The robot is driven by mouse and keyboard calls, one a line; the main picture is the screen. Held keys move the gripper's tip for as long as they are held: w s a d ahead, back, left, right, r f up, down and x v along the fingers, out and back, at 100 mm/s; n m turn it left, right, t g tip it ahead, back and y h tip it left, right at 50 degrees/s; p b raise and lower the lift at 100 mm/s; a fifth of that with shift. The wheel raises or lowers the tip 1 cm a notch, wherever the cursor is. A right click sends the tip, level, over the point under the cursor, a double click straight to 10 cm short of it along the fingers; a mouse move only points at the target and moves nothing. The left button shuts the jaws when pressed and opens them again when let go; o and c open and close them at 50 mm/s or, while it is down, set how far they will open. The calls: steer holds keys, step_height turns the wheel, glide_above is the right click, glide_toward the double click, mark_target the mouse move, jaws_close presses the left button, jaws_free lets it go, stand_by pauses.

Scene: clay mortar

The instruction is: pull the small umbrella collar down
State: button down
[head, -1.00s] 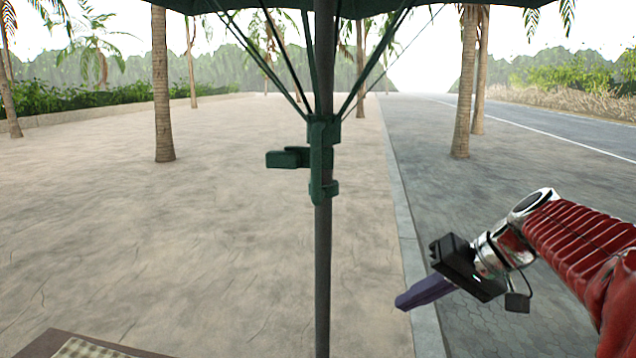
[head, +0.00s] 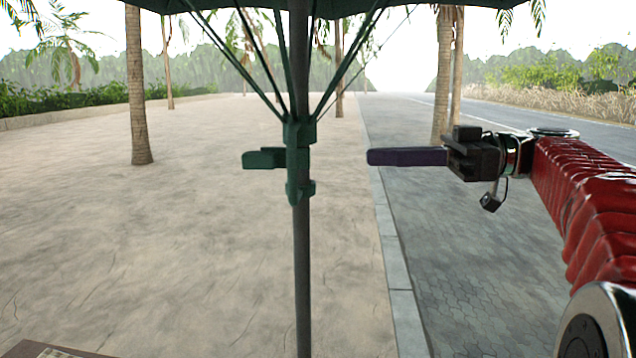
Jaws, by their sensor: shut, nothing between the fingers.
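The small umbrella collar (head: 298,160) is a dark green sleeve around the grey pole (head: 302,270), just left of the picture's middle. A green grip tab (head: 264,158) sticks out from it to the left. Thin green struts (head: 335,82) run from the collar's top up to the open canopy (head: 400,8). My gripper (head: 370,157), with purple fingers, is shut and empty. It points left at about the collar's height in the picture and appears apart from it, to its right. How far it is from the collar in depth I cannot tell.
A table corner (head: 45,350) shows at the bottom left. Palm trunks (head: 138,90) stand farther back. The space around the collar looks clear.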

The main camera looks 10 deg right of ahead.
mark_target(295, 163)
steer(key=shift+a, duration=0.15)
steer(key=w+a+f, duration=0.2)
steer(key=a+f, duration=0.2)
steer(key=a, duration=0.6)
steer(key=shift+w+f, duration=0.25)
steer(key=shift+w, duration=0.1)
steer(key=shift+f, duration=0.15)
stand_by(0.4)
